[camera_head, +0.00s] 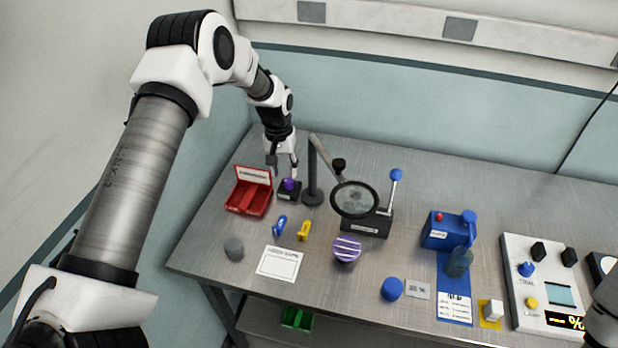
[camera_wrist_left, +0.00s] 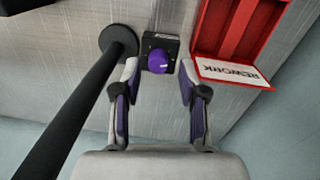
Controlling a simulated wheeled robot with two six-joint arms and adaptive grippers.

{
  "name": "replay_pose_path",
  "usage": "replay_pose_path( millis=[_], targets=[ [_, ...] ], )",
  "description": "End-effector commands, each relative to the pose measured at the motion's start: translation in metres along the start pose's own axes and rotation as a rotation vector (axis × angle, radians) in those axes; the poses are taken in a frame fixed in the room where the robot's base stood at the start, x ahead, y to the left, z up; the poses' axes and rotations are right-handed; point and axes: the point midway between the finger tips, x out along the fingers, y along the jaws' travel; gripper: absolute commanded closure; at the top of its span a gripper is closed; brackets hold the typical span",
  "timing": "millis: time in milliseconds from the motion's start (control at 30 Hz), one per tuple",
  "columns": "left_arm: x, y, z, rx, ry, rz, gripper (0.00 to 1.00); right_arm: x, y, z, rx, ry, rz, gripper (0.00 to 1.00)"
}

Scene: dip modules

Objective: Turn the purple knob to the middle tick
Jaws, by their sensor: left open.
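The purple knob (camera_head: 289,184) sits on a small dark base (camera_head: 287,195) at the back left of the bench. In the left wrist view the knob (camera_wrist_left: 158,61) is round and purple, with a small light mark on it. Its dark base (camera_wrist_left: 172,42) shows around it; I cannot make out the ticks. My left gripper (camera_head: 283,173) is open above the knob. In the left wrist view its fingers (camera_wrist_left: 158,80) stand apart on either side, just short of the knob and not visibly touching it. My right gripper is not in view; part of my right arm shows at the lower right edge.
A red bin (camera_head: 248,199) labelled REWORK stands left of the knob. A dark post (camera_head: 312,180) of the magnifier (camera_head: 354,199) stands close on its right. Blue and yellow clips (camera_head: 304,230) lie in front. A lever box, blue device and control panel (camera_head: 515,260) are further right.

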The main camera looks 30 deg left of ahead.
Motion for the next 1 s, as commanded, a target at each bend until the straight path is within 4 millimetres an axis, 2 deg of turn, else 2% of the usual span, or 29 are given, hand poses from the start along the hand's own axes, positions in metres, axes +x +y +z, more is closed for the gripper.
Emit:
replay_pose_path(
  millis=[33, 100, 233, 367, 633, 733, 933, 967, 1000],
  targets=[
    [-0.006, -0.007, -0.01, 0.012, 0.021, 0.006, 0.58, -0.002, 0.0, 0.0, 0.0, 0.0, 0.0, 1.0],
    [-0.015, -0.012, -0.016, 0.025, 0.034, 0.006, 0.58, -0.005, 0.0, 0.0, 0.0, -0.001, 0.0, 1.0],
    [-0.016, -0.013, -0.016, 0.02, 0.023, -0.001, 0.58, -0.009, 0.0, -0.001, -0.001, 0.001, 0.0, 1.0],
    [0.001, -0.013, -0.016, 0.02, 0.021, -0.003, 0.58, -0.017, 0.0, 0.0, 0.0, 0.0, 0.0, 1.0],
    [0.05, -0.013, -0.017, 0.019, 0.022, -0.002, 0.58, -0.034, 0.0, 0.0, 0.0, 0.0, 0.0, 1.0],
    [0.058, -0.013, -0.017, 0.02, 0.023, -0.002, 0.58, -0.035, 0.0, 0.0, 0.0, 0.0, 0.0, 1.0],
    [0.06, -0.013, -0.017, 0.02, 0.024, -0.001, 0.58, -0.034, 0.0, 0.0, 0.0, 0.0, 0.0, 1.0],
    [0.06, -0.013, -0.017, 0.019, 0.024, -0.001, 0.61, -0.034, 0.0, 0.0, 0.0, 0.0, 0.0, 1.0],
    [0.06, -0.013, -0.017, 0.019, 0.024, -0.001, 0.76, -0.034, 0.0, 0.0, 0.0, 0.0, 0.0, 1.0]
  ],
)
